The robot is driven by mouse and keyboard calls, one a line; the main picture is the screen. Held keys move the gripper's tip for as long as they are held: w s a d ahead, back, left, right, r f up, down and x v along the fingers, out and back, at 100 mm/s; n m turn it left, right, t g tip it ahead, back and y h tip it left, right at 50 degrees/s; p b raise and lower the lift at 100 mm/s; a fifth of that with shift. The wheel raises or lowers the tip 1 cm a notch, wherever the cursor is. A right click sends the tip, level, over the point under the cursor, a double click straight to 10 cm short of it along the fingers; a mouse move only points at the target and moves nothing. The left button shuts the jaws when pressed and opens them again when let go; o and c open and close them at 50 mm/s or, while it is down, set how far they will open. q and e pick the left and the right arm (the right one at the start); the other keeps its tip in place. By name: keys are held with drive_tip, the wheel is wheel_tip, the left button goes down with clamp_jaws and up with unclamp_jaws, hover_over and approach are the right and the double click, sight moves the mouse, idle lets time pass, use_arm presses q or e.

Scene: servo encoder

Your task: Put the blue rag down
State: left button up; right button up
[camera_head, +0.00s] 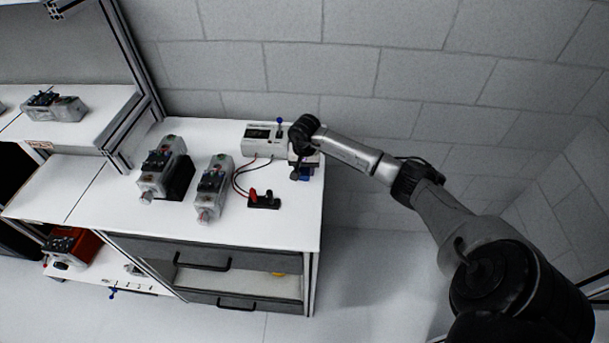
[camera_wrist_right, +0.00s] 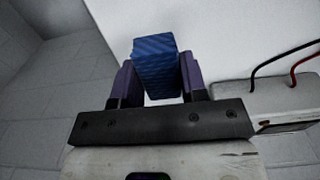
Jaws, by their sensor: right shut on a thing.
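The blue rag (camera_wrist_right: 156,70) is a small textured blue block-like piece between the two purple-grey fingers of my right gripper (camera_wrist_right: 158,82) in the right wrist view. The right gripper is shut on it. In the head view my right gripper (camera_head: 302,172) is over the right end of the white worktop (camera_head: 285,222), and the rag (camera_head: 305,175) shows as a small dark blue patch under it. Whether the rag touches the worktop I cannot tell. My left gripper is not in view.
A white meter box (camera_head: 262,139) stands just left of my right gripper, with red and black leads running to a terminal block (camera_head: 263,200). Two grey servo units (camera_head: 162,168) (camera_head: 211,188) stand further left. The wall is behind. The worktop's front right is clear.

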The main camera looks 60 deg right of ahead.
sight(305, 175)
wheel_tip(305, 175, down, 3)
drive_tip(key=shift+a+r, duration=0.1)
idle(0.3)
drive_tip(key=shift+f, duration=0.3)
drive_tip(key=o, duration=0.9)
drive_tip(key=shift+c, duration=0.2)
drive_tip(key=shift+o, duration=0.6)
drive_tip(key=shift+r, duration=0.1)
